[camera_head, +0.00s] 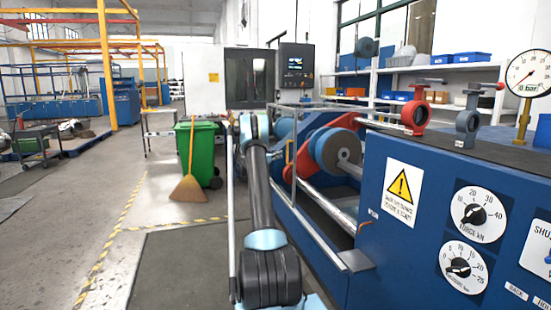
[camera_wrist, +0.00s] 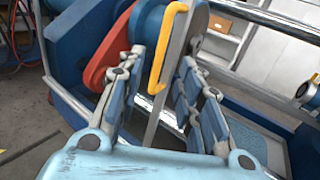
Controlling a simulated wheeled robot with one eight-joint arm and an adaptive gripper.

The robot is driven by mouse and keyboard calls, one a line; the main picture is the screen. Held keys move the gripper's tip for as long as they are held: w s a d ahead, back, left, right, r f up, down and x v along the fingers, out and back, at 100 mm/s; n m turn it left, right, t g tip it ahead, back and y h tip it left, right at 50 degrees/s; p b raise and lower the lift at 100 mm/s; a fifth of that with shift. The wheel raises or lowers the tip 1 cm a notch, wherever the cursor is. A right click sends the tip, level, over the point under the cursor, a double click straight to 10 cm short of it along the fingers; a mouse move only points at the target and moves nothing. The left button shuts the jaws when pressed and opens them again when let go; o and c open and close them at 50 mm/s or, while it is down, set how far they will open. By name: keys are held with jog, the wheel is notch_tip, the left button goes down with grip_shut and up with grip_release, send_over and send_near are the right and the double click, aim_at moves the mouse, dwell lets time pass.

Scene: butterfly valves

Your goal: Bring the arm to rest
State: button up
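My gripper (camera_wrist: 163,58) shows in the wrist view with its two blue-grey, linked fingers spread apart. Nothing is held between them. A yellow bent bar (camera_wrist: 167,50) and a grey upright post appear in the gap, beyond the fingers; the exact distance is unclear. In the head view my arm (camera_head: 260,195) stretches forward from the bottom middle, along the left side of the blue machine (camera_head: 370,250). The gripper itself cannot be made out there. A red butterfly valve (camera_head: 415,116) and a grey one (camera_head: 467,125) stand upright on the machine's top, right of my arm.
A green bin (camera_head: 203,150) and a broom (camera_head: 188,185) stand left of my arm. A pressure gauge (camera_head: 528,75) stands at far right. The floor (camera_head: 75,245) at left is open.

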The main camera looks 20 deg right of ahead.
jog(key=s+a+r+m+g+y, duration=0.1)
jog(key=s+a+r+m, duration=0.3)
jog(key=s, duration=0.3)
jog(key=s+a+r+m+g+y, duration=0.1)
jog(key=s+a+r+m+y, duration=0.15)
jog(key=s+r, duration=0.45)
jog(key=s+a+r+m+g+y, duration=0.1)
jog(key=s+a+m, duration=0.3)
jog(key=s, duration=0.7)
jog(key=s+a+r+m+g+y, duration=0.1)
jog(key=s+a+m+y, duration=0.3)
jog(key=s, duration=0.7)
jog(key=s+a+f+m+g+y, duration=0.1)
jog(key=s+a+f, duration=0.5)
jog(key=s, duration=0.9)
jog(key=s+a+f+m+g+y, duration=0.1)
jog(key=s+a+f+m+y, duration=0.2)
jog(key=s, duration=1.2)
jog(key=s+a+f+m+g+y, duration=0.1)
jog(key=s+a+f+m+y, duration=0.2)
jog(key=s+a+f, duration=0.8)
jog(key=s+a+m, duration=0.2)
jog(key=s+a, duration=0.1)
jog(key=s, duration=0.1)
jog(key=shift+a+f, duration=0.2)
jog(key=shift+a, duration=0.15)
jog(key=shift+w+m, duration=0.1)
jog(key=shift+m, duration=0.15)
